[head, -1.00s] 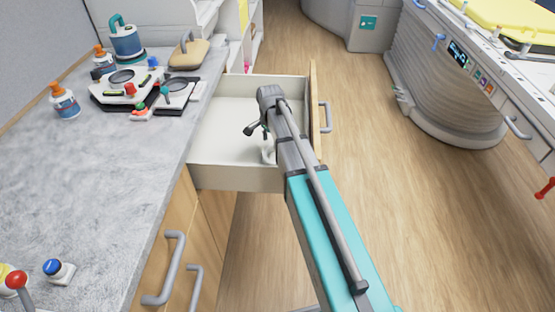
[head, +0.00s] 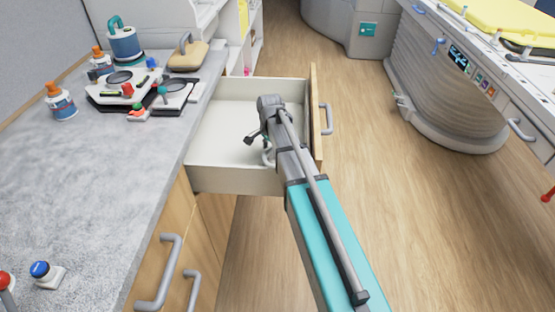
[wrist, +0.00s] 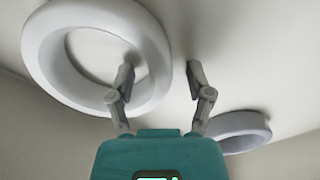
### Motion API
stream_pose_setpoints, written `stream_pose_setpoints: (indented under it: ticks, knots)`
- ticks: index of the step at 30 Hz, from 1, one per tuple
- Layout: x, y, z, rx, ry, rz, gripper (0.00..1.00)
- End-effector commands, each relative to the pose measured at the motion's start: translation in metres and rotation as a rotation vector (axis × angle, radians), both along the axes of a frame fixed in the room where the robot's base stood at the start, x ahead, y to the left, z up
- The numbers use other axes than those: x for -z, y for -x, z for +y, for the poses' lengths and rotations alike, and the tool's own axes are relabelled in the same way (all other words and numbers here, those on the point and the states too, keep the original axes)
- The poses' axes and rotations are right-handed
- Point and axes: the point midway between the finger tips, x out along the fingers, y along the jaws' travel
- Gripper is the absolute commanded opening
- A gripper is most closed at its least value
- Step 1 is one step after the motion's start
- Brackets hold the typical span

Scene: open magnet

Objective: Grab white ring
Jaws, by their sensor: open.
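The white ring (wrist: 45,55) lies on the pale drawer floor, large at the upper left of the wrist view. In the head view a small part of a pale ring (head: 267,157) shows beside my arm; the rest is hidden. My gripper (wrist: 160,72) is open and empty. In the wrist view its left fingertip overlaps the ring's hole and its right fingertip is outside the ring, with the ring's right wall between them. I cannot tell how far the tips are above the floor. A smaller grey ring (wrist: 240,128) lies at the lower right.
The open drawer (head: 235,180) has walls close around my gripper, and its wooden front (head: 315,110) is right of my arm. A grey counter (head: 85,190) with bottles and devices stands left. Wooden floor (head: 400,220) is clear on the right.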

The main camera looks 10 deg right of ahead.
Motion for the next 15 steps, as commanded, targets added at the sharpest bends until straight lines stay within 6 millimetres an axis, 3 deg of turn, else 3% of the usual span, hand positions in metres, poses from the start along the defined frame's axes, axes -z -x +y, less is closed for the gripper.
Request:
stream_pose_setpoints:
  ticks: [3,12,14,15]
  knots:
    - [0.0,0.0,0.0,0.0,0.0,0.0,0.67]
    - [0.0,0.0,-0.0001,0.0,0.0,0.0,0.11]
    - [0.0,0.0,-0.0002,0.0,0.0,0.0,0.0]
    - [0.0,0.0,-0.0002,0.0,0.0,0.0,0.0]
